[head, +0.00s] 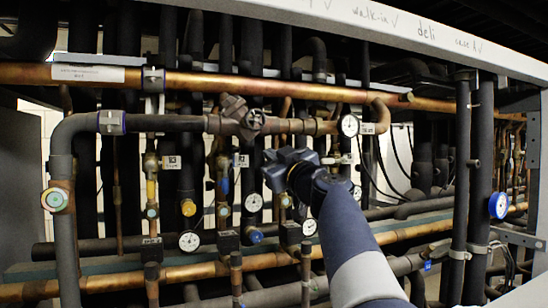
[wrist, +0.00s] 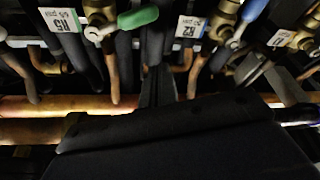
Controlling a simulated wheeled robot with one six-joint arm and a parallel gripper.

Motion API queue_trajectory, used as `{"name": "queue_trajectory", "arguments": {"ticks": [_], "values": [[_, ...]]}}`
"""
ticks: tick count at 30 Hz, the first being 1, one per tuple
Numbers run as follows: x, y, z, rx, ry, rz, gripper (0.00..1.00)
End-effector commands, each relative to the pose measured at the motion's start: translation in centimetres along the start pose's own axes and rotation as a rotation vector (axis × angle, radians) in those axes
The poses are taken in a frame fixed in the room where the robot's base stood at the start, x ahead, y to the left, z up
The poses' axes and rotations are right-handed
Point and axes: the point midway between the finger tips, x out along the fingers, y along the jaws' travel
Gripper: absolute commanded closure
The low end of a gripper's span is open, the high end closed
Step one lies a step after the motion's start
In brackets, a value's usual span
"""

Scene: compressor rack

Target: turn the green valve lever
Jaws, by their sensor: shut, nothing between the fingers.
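The green valve lever (wrist: 138,17) shows at the top of the wrist view, left of centre. It joins a brass valve (wrist: 100,12) by a pale nut. My gripper (wrist: 156,45) reaches up from the bottom of the wrist view. Its dark fingers are together and empty, with the tips just right of and below the green lever. Whether they touch it, I cannot tell. In the head view my gripper (head: 274,170) is in front of the pipes at the middle, and I cannot make out the green lever there.
A blue lever (wrist: 252,10) on another brass valve is to the right in the wrist view. A copper pipe (wrist: 60,104) runs across below the valves.

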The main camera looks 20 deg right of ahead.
Motion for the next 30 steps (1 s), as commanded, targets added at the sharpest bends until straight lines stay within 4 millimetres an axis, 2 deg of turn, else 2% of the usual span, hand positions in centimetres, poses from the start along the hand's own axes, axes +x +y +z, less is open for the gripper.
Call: {"name": "queue_trajectory", "arguments": {"ticks": [1,3,9,23,30], "values": [[0.1,0.0,1.2,0.004,-0.006,0.000,1.00],[0.2,0.0,2.0,0.003,-0.006,0.001,1.00],[0.6,0.0,3.5,0.001,-0.004,0.002,1.00],[0.6,0.0,3.8,-0.001,-0.003,0.001,1.00],[0.6,-1.1,3.8,-0.039,-0.001,-0.014,1.00]]}}
